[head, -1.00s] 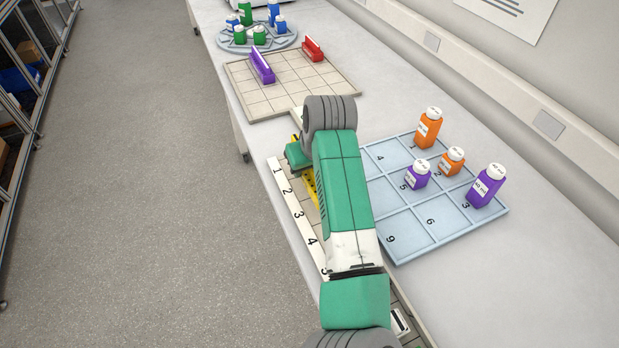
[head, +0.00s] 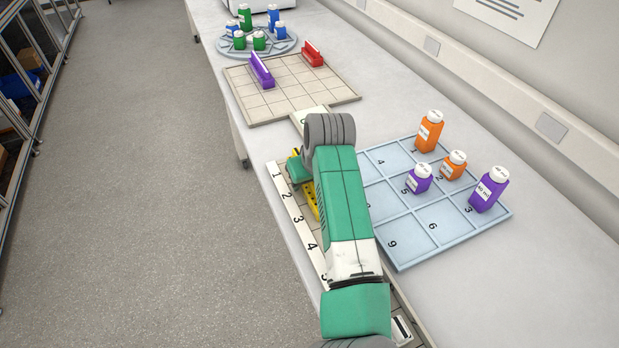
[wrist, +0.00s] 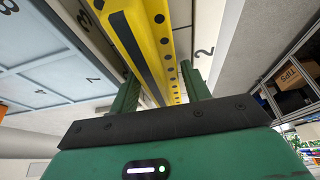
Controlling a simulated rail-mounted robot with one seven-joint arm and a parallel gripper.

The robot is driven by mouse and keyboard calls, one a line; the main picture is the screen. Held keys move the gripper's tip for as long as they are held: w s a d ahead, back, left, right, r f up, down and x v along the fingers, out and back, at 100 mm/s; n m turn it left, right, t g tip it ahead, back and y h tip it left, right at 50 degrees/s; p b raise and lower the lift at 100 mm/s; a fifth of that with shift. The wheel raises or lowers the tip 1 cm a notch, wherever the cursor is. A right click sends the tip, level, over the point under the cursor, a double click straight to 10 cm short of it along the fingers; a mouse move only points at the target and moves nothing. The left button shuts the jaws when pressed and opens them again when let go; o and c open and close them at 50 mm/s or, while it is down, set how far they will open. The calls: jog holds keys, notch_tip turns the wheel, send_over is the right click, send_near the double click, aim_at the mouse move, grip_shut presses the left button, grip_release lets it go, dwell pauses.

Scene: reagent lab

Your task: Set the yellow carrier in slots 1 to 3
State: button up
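The yellow carrier (head: 312,198) is a long bar with a row of dark holes. In the head view it is partly hidden behind my arm, over the strip numbered 1 to 5 (head: 297,222), near labels 1 to 3. In the wrist view the yellow carrier (wrist: 150,45) runs lengthwise between the two green fingers of my gripper (wrist: 162,88), which are closed around it. Label 2 shows beside it. My gripper (head: 298,168) is largely covered by my wrist in the head view. Whether the carrier touches the slots beneath is hidden.
A blue compartment tray (head: 405,262) lies right of the strip, with orange bottles (head: 430,132) and purple bottles (head: 488,190). Behind is a beige grid board (head: 282,103) with a purple carrier (head: 262,72) and a red carrier (head: 312,54). A round rack (head: 285,46) holds green and blue bottles.

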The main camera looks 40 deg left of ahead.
jog(key=p+v, duration=0.3)
jog(key=v, duration=0.9)
jog(key=shift+r, duration=0.1)
jog(key=shift+a+r, duration=0.1)
jog(key=d+r+m+t+y, duration=0.25)
jog(key=d+r+t, duration=0.3)
jog(key=r, duration=0.55)
jog(key=d+r+m+t+y, duration=0.2)
jog(key=d+r+t+y, duration=0.15)
jog(key=r+t, duration=0.5)
jog(key=s+d+r+m+t+h, duration=0.3)
jog(key=s+d+r, duration=0.1)
jog(key=d, duration=0.3)
jog(key=s+d+r+m+t+h, duration=0.3)
jog(key=s+d+r, duration=0.1)
jog(key=d, duration=0.4)
jog(key=s+d+r+m+t+h, duration=0.3)
jog(key=s+d+r+h, duration=0.1)
jog(key=d, duration=0.4)
notch_tip(320, 180, up, 2)
jog(key=shift+s+d+r, duration=0.1)
jog(key=shift+s+d, duration=0.05)
jog(key=shift+s, duration=0.5)
